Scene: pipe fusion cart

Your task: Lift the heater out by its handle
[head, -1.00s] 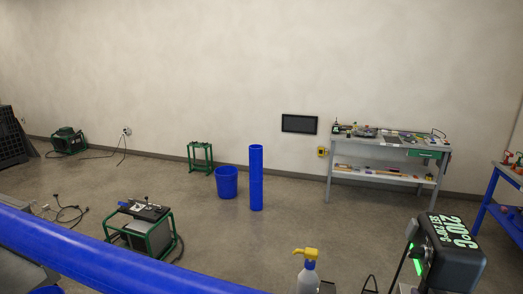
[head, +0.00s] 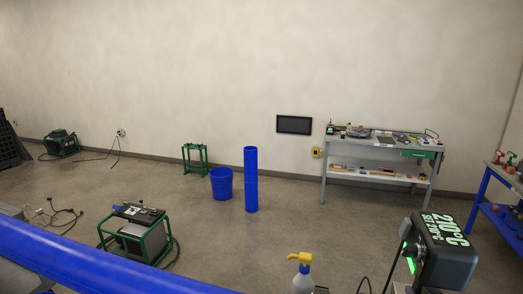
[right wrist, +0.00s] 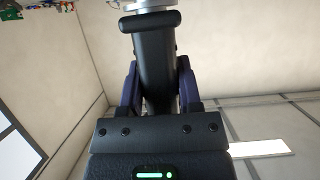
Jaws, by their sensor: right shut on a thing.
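The heater's black handle (right wrist: 155,60), with a crossbar and a pale metal part beyond it, runs up the right wrist view. My right gripper (right wrist: 158,80) has its two dark fingers shut on this handle, one on each side. In the head view, a black box-shaped body (head: 447,262) with a "210°C" readout on top and a green glow on its left side is at the bottom right. The heater's plate and whatever held it are out of sight. My left gripper is not in view.
A large blue pipe (head: 90,265) crosses the lower left foreground. A yellow-topped spray bottle (head: 302,272) stands left of the black body. A green-framed unit (head: 140,235), blue bucket (head: 221,184), upright blue pipe (head: 251,180) and workbench (head: 382,148) stand farther back, with open floor between.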

